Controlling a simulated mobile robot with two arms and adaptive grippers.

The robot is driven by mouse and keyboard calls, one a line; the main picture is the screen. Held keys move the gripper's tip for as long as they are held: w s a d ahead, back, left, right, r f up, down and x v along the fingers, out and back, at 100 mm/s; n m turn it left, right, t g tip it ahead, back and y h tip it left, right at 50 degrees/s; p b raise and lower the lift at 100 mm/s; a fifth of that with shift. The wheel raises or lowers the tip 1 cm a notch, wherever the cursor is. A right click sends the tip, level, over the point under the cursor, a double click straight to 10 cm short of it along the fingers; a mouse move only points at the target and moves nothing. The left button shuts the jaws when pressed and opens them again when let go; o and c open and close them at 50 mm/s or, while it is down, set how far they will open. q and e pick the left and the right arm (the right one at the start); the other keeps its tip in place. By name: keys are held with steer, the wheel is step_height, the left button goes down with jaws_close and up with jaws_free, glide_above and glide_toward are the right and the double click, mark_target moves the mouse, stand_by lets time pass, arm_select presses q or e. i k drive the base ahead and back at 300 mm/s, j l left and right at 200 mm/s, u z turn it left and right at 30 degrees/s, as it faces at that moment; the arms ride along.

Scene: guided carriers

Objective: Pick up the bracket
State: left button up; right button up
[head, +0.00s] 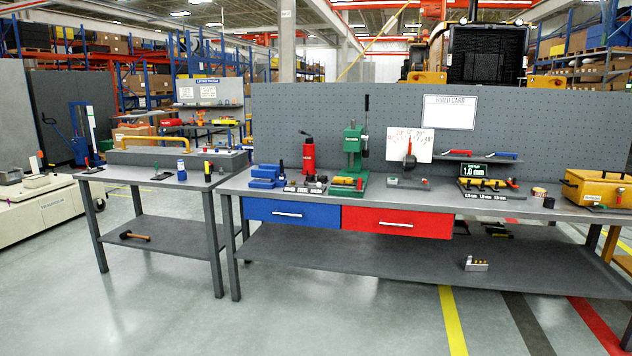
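I cannot tell for certain which thing is the bracket. A small grey metal piece with brass-coloured parts (476,264) sits on the lower shelf of the long workbench (350,262). Neither of my grippers shows in the head view.
The bench carries a green press (353,152), a red bottle-shaped tool (308,153), a gauge display (477,171) and a yellow box (596,187). Blue (291,213) and red (397,222) drawers are shut. A side table (165,176) stands left. The floor in front is clear.

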mark_target(310, 178)
steer(key=i+j+u, duration=0.2)
steer(key=i, duration=0.15)
steer(key=i+u, duration=0.35)
steer(key=i, duration=2.05)
